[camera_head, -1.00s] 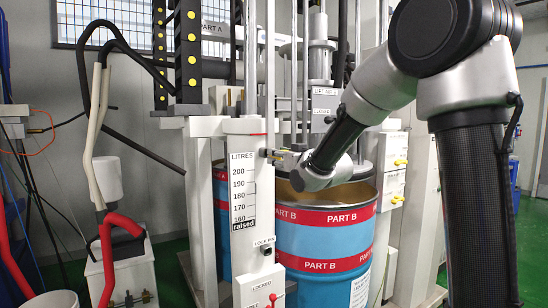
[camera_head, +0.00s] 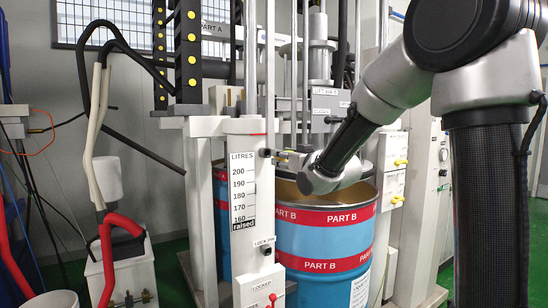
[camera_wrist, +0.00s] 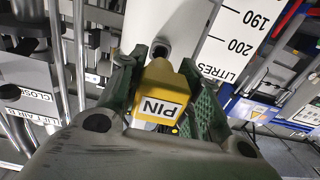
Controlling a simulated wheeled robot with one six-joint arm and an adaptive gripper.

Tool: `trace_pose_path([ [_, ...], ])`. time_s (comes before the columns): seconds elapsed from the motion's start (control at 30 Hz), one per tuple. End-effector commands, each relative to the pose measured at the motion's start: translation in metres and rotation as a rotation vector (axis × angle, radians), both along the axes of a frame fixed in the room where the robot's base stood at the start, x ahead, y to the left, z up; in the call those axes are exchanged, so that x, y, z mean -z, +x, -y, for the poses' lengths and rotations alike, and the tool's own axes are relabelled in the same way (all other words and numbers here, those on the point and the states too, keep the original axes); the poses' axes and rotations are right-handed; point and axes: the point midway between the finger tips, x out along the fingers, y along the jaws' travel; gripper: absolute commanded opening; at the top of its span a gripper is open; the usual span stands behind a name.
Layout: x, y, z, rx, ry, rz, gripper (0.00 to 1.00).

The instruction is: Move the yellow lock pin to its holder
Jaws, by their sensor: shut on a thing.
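The yellow lock pin (camera_wrist: 160,90), its block marked "PIN", sits between the green-padded fingers of my gripper (camera_wrist: 165,76) in the wrist view. My gripper is shut on it. In the head view my gripper (camera_head: 284,157) is beside the upper part of the white litre-scale post (camera_head: 241,140), just right of a small black fitting (camera_head: 265,153). The pin's far end is hidden, so I cannot tell whether it is clear of the post. A "LOCK PIN" label (camera_head: 264,243) with a dark fitting (camera_head: 267,252) below it is lower on the post.
The blue and red "PART B" drum (camera_head: 325,240) stands right behind the post, below my gripper. Vertical rods and the lift frame stand close behind. A red-tipped lever (camera_head: 272,297) marked "LOCKED" is low on the post. A red hose (camera_head: 112,240) is at left.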

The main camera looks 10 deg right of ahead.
Motion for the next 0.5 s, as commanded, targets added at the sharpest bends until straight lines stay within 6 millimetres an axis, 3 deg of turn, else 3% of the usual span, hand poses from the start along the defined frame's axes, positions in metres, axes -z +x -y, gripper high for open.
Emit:
trace_pose_path([
  [0.5,0.000,-0.030,0.010,0.000,0.000,0.000,0.00],
])
